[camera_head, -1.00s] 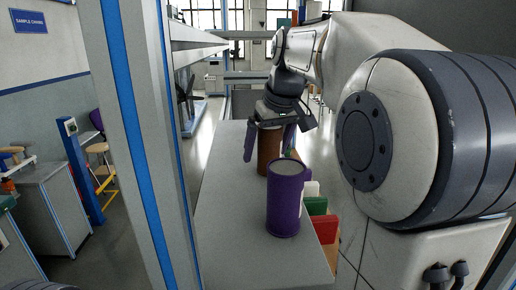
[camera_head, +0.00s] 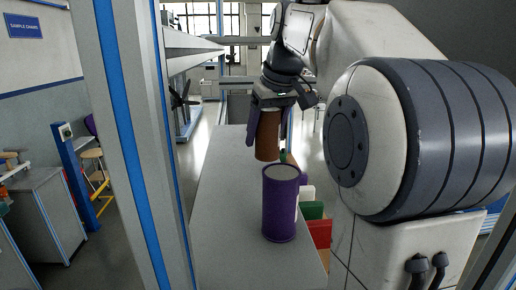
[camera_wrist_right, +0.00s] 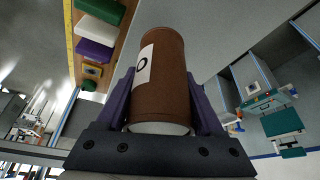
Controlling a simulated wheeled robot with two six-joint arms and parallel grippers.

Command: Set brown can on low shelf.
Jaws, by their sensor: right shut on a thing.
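My right gripper (camera_head: 268,140) is shut on the brown can (camera_head: 267,133), with one dark purple finger on each side of it. The can hangs upright just above a long grey surface (camera_head: 226,205), behind a purple can (camera_head: 281,205). In the right wrist view the brown can (camera_wrist_right: 161,85) sits between the fingers and shows a white label with a dark mark. The purple can stands upright on the grey surface, nearer to me. I cannot tell which surface is the low shelf. My left gripper is out of view.
Green (camera_head: 312,210) and red (camera_head: 320,234) blocks line the right edge of the grey surface. A grey post with a blue stripe (camera_head: 118,130) rises at the left. The left part of the grey surface is clear.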

